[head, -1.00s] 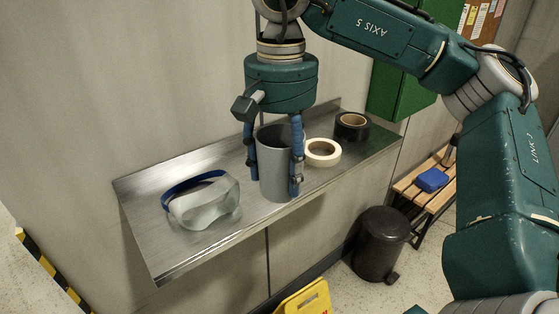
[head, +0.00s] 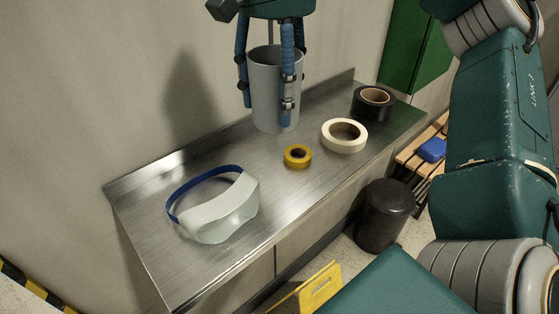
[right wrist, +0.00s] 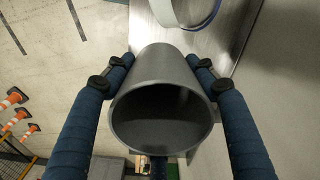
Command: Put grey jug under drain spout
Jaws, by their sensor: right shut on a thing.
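The grey jug (head: 274,95) is a plain grey cylinder with an open top. My right gripper (head: 268,98) is shut on it, with blue-wrapped fingers on its sides, and holds it upright above the steel shelf. In the right wrist view the jug (right wrist: 160,105) sits between the fingers (right wrist: 160,75), its dark open mouth facing the camera. The drain spout is not in view. My left gripper is not in view.
On the steel shelf (head: 150,215) are a face visor (head: 222,212), a yellow tape roll (head: 297,156), a cream tape roll (head: 344,135) and a black tape roll (head: 373,102). A black bin (head: 382,215) stands on the floor. A bench (head: 412,160) is at right.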

